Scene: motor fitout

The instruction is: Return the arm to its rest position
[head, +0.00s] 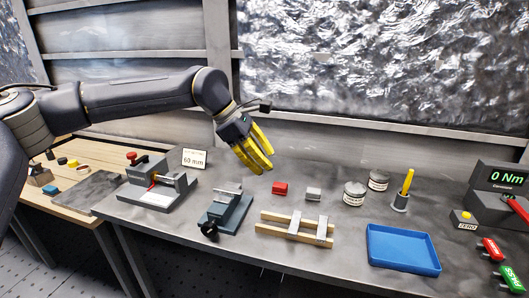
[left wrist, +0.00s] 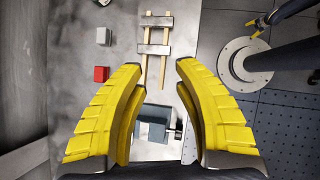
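My left arm reaches in from the left in the head view, and my left gripper (head: 258,162) hangs above the bench behind the grey vise (head: 225,207). In the left wrist view the two yellow fingers of the left gripper (left wrist: 157,68) are spread apart with nothing between them. The vise (left wrist: 152,125) shows below and between the fingers there. A small yellow tip that looks like my right gripper (left wrist: 256,28) shows at the upper right of the left wrist view, too small to read.
A red block (head: 280,188), a grey block (head: 313,194), wooden rails with metal bars (head: 275,230) and a blue tray (head: 403,250) lie on the bench. A press-like fixture (head: 158,185) and a "60 mm" sign (head: 194,159) stand left. Two jars (head: 354,193) stand behind the tray.

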